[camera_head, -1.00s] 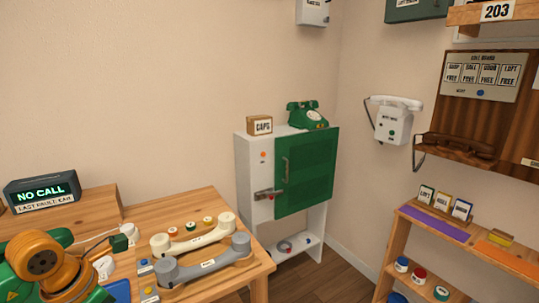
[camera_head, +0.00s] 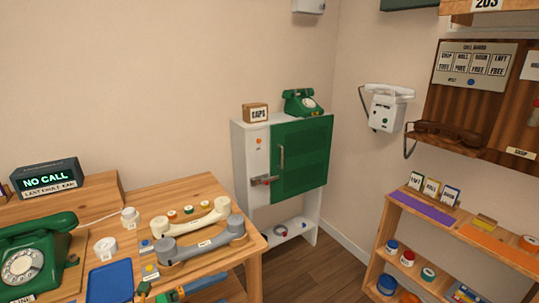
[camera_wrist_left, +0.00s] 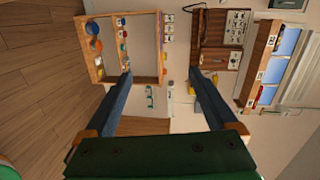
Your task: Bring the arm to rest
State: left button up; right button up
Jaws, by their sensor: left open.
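My left gripper (camera_head: 185,289) shows only in part at the bottom edge of the head view, in front of the wooden desk (camera_head: 188,190). Its blue fingers have orange bases. In the left wrist view the left gripper (camera_wrist_left: 160,77) has its two fingers wide apart with nothing between them; it faces the shelf and the call board wall. Most of my left arm is outside the head view. My right gripper is in neither view.
The desk holds a green dial phone (camera_head: 35,260), a grey handset (camera_head: 200,245), a cream handset (camera_head: 192,218) and a NO CALL display (camera_head: 46,180). A white cabinet with a green door (camera_head: 302,155) stands behind. Open floor (camera_head: 318,268) lies between desk and shelf (camera_head: 455,232).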

pick_arm(q)
jog(key=s+a+f+n+y, duration=0.35)
jog(key=f+n, duration=0.25)
jog(key=f, duration=0.2)
jog(key=s+a+f+n+t+y, duration=0.1)
jog(key=s+a+f+n+y, duration=0.2)
jog(key=f+n, duration=0.4)
jog(key=s+a+f+n+y, duration=0.25)
jog(key=f+n+y, duration=0.25)
jog(key=f, duration=0.3)
jog(key=s+f+n+g, duration=0.2)
jog(key=s+f+g, duration=0.1)
jog(key=s, duration=0.7)
jog(key=s+d+f+n+g+y+p, duration=0.1)
jog(key=s+f+n+g, duration=0.2)
jog(key=s, duration=0.7)
jog(key=s+d+f+n+g+y, duration=0.1)
jog(key=s+f+n+g, duration=0.2)
jog(key=s+f, duration=0.4)
jog(key=s, duration=0.3)
jog(key=shift+d+p, duration=0.25)
jog(key=shift+p, duration=0.05)
jog(key=shift+f, duration=0.1)
